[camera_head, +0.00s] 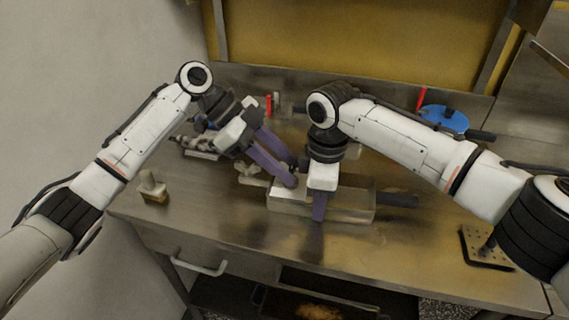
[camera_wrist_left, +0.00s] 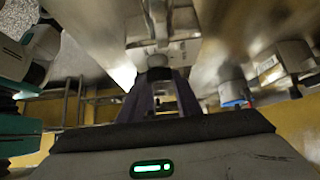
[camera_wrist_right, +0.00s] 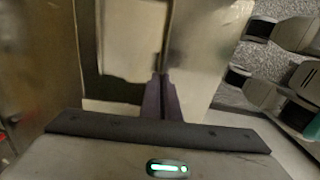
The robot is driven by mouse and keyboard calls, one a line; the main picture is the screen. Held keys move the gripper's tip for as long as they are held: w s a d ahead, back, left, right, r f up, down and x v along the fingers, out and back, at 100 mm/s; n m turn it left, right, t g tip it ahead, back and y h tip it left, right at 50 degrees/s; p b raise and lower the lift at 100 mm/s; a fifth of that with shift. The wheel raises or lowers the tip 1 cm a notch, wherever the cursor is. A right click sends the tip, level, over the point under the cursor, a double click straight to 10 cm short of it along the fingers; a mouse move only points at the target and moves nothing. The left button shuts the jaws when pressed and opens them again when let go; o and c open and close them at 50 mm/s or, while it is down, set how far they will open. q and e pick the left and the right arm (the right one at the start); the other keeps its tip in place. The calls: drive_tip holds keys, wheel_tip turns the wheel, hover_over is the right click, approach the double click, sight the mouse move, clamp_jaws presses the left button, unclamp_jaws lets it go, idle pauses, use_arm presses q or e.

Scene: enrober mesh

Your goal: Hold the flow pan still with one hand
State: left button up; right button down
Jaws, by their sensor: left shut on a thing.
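The flow pan (camera_head: 350,213) looks like a shallow, long metal pan on the steel bench, with a dark handle (camera_head: 398,200) out to the right. My left gripper (camera_head: 291,181) reaches down from the left to the pan's left end and is shut there, seemingly on the pan; the grip is small and partly hidden. Its purple fingers also show in the left wrist view (camera_wrist_left: 160,88). My right gripper (camera_head: 318,214) points straight down at the pan's front wall. In the right wrist view its fingers (camera_wrist_right: 160,82) are close together at the pan's edge; contact is unclear.
A small block with a knob (camera_head: 153,188) stands at the bench's left edge. The front middle of the bench is clear.

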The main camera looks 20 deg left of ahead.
use_arm(q)
drive_tip(key=o, duration=1)
drive_tip(key=shift+o, duration=0.2)
drive_tip(key=v, duration=1.2)
drive_tip(key=shift+s, duration=0.1)
use_arm(e)
drive_tip(key=c, duration=1.9)
unclamp_jaws()
drive_tip(key=shift+c, duration=0.2)
